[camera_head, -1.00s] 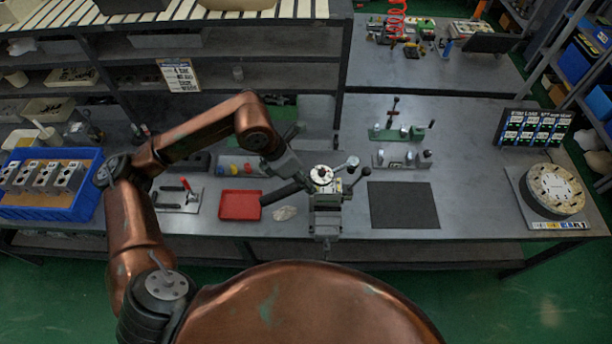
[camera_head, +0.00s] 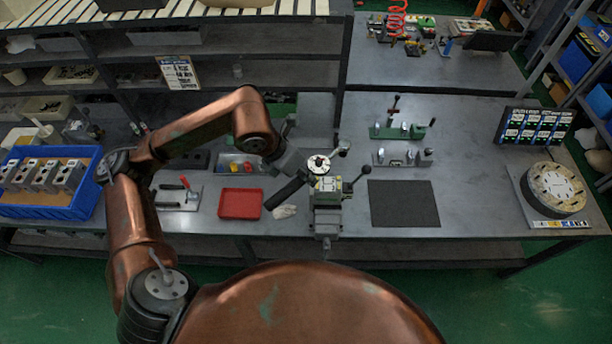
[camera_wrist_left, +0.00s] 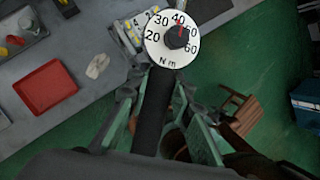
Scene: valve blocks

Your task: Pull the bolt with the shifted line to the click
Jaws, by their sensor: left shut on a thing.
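My left gripper (camera_head: 297,174) is shut on the black handle (camera_head: 286,193) of a torque wrench. Its green fingers flank the handle (camera_wrist_left: 153,110) in the left wrist view. The wrench's white round dial (camera_head: 319,164) shows N m figures and a dark knob in the wrist view (camera_wrist_left: 172,38), with a red mark near 40. The wrench's rounded far end (camera_head: 343,147) points up and right. A valve block (camera_head: 326,185) sits in a grey vise (camera_head: 326,221) below the dial. The bolts and their lines are hidden or too small to tell. My right gripper is not in view.
A red tray (camera_head: 240,204) and a pale cloth (camera_head: 283,211) lie left of the vise. The vise's ball-ended lever (camera_head: 361,177) sticks out right. A dark mat (camera_head: 403,205) is clear. Green and grey fixtures (camera_head: 398,132) stand behind it.

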